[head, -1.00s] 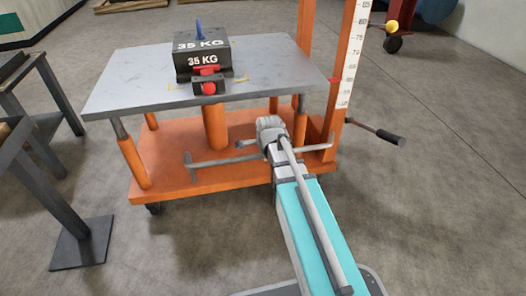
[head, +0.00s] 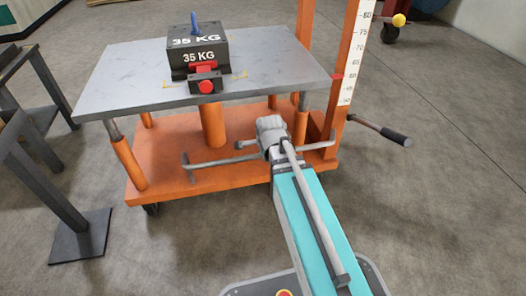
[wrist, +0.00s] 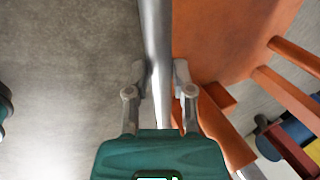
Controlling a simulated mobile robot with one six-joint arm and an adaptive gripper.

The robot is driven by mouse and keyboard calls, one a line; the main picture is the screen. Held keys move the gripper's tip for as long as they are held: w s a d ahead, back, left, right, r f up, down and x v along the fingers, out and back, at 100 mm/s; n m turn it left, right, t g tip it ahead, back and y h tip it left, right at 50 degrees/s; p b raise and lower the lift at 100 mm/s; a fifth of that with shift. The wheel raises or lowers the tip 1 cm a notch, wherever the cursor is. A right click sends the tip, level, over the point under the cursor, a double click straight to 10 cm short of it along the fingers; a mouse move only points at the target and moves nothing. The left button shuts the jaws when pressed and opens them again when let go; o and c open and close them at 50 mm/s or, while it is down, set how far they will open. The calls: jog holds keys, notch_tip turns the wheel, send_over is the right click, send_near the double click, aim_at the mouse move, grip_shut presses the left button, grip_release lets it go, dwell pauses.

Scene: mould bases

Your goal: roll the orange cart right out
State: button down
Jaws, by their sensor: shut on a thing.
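The orange cart (head: 165,182) stands upright on wheels in the head view, with a grey table top (head: 130,80) on orange posts. A grey handle bar (head: 222,161) runs along its near side, low above the orange base. My gripper (head: 270,143) is shut on this bar near its middle. In the wrist view the bar (wrist: 157,30) passes between the two fingers of my gripper (wrist: 160,75), and the orange base (wrist: 220,35) lies to its right. My gripper hides part of the bar in the head view.
A black 35 KG block (head: 198,55) with a red-knobbed part rests on the table top. Dark metal stands (head: 40,170) are close on the left. A lever (head: 380,129) juts out right of the scaled orange mast (head: 351,70). Floor (head: 455,215) at right is clear.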

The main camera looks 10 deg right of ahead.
jog(key=shift+s, duration=1)
jog(key=shift+w, duration=0.15)
jog(key=shift+c, duration=2)
grip_release()
jog(key=s+r+n+g+p, duration=0.2)
jog(key=s+r+n+p, duration=0.3)
jog(key=r+n+p, duration=0.35)
jog(key=s+r+n+g+p, duration=0.2)
jog(key=s+r+n+p, duration=0.3)
jog(key=r+n+p, duration=0.4)
notch_tip(320, 180, up, 36)
jog(key=p, duration=3.7)
jog(key=shift+w+a+r+n+p, duration=0.25)
jog(key=shift+w+a+n+p, duration=0.05)
jog(key=shift+n+p, duration=0.1)
